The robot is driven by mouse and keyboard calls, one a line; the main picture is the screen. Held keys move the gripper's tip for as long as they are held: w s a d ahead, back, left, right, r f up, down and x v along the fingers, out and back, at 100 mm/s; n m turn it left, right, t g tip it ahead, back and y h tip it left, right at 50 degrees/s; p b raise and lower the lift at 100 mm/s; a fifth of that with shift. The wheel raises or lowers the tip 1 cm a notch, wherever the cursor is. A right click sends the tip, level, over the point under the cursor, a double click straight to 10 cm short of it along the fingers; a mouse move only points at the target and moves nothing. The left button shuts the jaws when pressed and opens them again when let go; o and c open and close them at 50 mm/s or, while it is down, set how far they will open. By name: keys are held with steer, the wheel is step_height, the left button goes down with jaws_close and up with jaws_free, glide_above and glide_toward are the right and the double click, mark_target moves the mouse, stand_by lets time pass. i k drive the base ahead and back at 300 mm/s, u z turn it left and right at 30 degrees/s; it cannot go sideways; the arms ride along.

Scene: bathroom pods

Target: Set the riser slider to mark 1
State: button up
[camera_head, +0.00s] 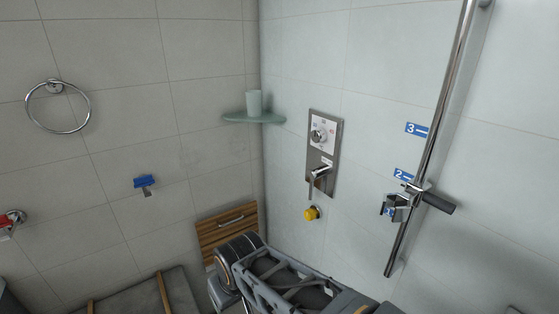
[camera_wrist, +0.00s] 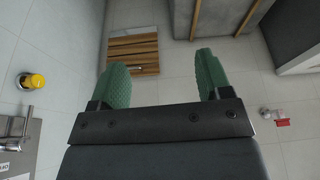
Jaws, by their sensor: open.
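The chrome riser rail (camera_head: 434,125) runs slanted down the right wall in the head view. Its slider (camera_head: 416,188), with a dark handle (camera_head: 438,202) pointing right and a chrome holder at its left, sits just below the blue mark 2 (camera_head: 403,175). The blue mark 3 (camera_head: 416,129) is higher up. A lower blue label (camera_head: 387,211) is partly hidden by the holder, so its number is unclear. My gripper (camera_wrist: 163,82) is open and empty in the wrist view, its green fingers wide apart, away from the slider, which that view does not show.
A mixer panel (camera_head: 323,150) with a lever and a yellow knob (camera_head: 311,213) is on the wall left of the rail. A corner shelf (camera_head: 254,118) holds a cup (camera_head: 254,101). A wooden slatted panel (camera_wrist: 133,53) is low. My arm fills the bottom centre.

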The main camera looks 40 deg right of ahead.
mark_target(414, 194)
steer(key=z, duration=0.35)
steer(key=k, duration=0.5)
steer(key=z, duration=1.4)
steer(key=i, duration=0.1)
steer(key=u, duration=0.1)
